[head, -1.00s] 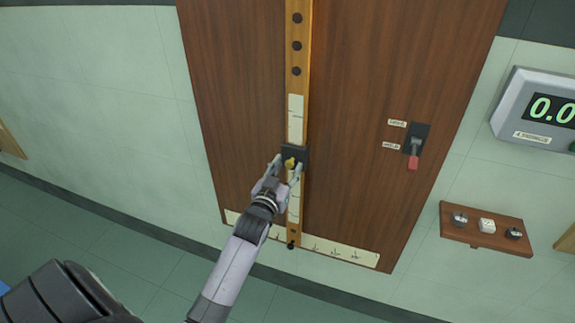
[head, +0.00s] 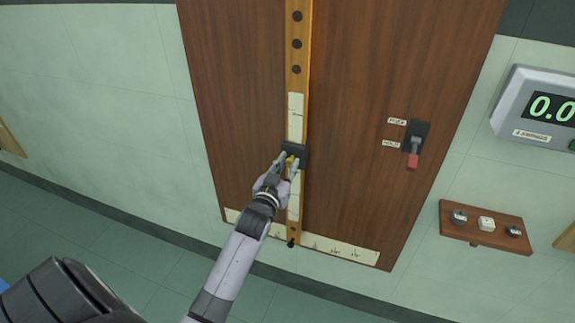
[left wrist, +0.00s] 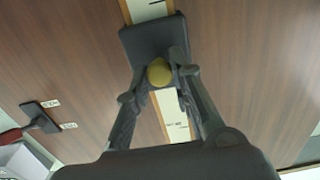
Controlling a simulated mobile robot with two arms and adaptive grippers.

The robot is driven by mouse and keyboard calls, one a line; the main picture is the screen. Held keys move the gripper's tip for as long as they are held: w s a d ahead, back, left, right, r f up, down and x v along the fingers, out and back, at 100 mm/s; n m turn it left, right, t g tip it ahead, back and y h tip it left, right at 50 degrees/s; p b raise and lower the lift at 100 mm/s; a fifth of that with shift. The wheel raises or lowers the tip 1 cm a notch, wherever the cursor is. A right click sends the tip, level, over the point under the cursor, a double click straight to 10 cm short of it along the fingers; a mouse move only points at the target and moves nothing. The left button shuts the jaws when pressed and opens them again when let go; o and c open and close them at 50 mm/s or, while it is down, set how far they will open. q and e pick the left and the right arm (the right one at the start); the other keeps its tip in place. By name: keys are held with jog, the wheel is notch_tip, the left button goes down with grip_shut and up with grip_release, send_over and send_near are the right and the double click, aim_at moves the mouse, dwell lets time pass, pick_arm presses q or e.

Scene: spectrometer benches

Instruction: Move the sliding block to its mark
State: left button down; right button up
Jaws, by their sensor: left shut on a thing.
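The sliding block (head: 295,152) is a dark block on a light wooden vertical rail (head: 299,82) fixed to a brown wooden panel. It also shows in the left wrist view (left wrist: 152,38), with a round brass knob (left wrist: 159,72) on its face. My left gripper (head: 288,164) is shut on the brass knob, with a finger on each side of it. White scale strips (head: 296,112) with thin lines run along the rail above and below the block. Which line is the mark cannot be told. My right gripper is not in view.
A switch with a red-tipped lever (head: 413,157) and two labels sits on the panel to the right. A small wooden shelf (head: 487,228) with knobs and a grey digital display (head: 537,110) are on the wall further right. The panel around the rail is clear.

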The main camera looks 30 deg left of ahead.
pick_arm(q)
jog(key=shift+f, duration=0.1)
dwell(0.4)
notch_tip(320, 180, down, 10)
jog(key=b, duration=0.5)
jog(key=shift+b, duration=0.3)
jog(key=c, duration=1.5)
grip_release()
jog(key=shift+o, duration=0.3)
jog(key=v, duration=1.2)
